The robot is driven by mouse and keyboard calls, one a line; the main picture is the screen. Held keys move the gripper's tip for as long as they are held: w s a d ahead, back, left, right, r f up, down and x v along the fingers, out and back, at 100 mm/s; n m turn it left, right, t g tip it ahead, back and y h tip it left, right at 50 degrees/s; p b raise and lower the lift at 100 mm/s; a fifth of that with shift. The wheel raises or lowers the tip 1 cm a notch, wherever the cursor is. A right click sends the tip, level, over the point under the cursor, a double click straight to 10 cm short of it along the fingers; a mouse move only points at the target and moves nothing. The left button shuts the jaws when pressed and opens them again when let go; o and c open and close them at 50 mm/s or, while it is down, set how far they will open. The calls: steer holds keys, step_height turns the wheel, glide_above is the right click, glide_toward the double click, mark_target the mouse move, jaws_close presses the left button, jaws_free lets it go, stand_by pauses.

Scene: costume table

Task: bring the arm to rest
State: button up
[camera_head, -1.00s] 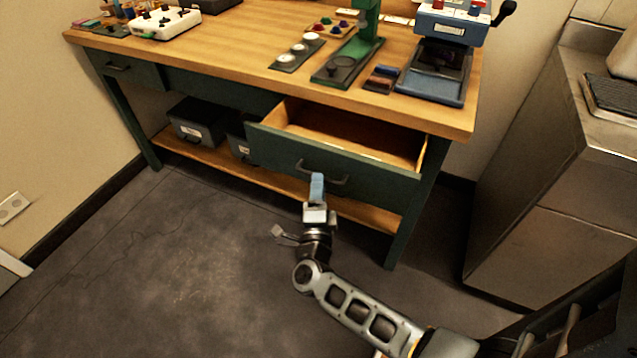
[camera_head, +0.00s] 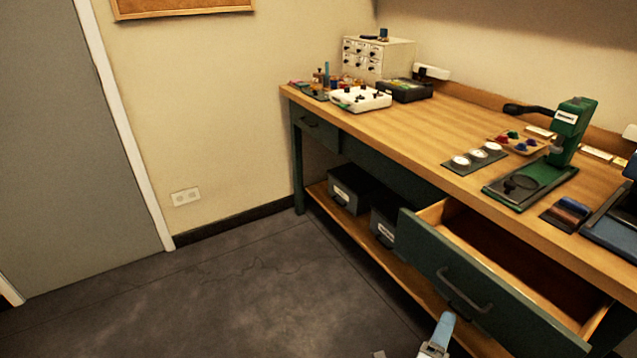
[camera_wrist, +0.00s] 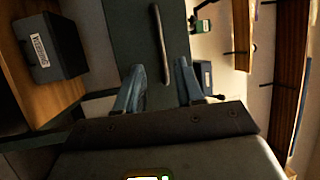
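The dark green drawer (camera_head: 480,290) under the workbench is pulled open and looks empty inside. Its dark bar handle (camera_head: 464,292) shows on the front; in the wrist view the handle (camera_wrist: 159,40) lies ahead of and partly between my fingers. My gripper (camera_head: 443,326) is at the bottom edge of the head view, just in front of the drawer front and below the handle. In the wrist view my gripper (camera_wrist: 160,70) has its two blue fingers apart with nothing held. Most of my arm is out of the head view.
The wooden workbench (camera_head: 440,125) carries a green press (camera_head: 565,135), white discs (camera_head: 478,155), a white box (camera_head: 361,99) and a small drawer cabinet (camera_head: 378,57). Grey boxes (camera_head: 352,188) stand on the lower shelf. The floor (camera_head: 230,310) to the left is clear.

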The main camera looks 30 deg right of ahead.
steer(key=s+a+r+n+t+y, duration=0.3)
steer(key=s+a+r+n+y, duration=0.6)
steer(key=n, duration=0.6)
steer(key=s+a+r+n+t+y, duration=0.2)
steer(key=s+a+r+n+y, duration=0.6)
steer(key=s+n, duration=0.5)
steer(key=shift+s+a+r+n+t+y, duration=0.45)
steer(key=shift+r+n, duration=0.35)
steer(key=shift+n, duration=0.1)
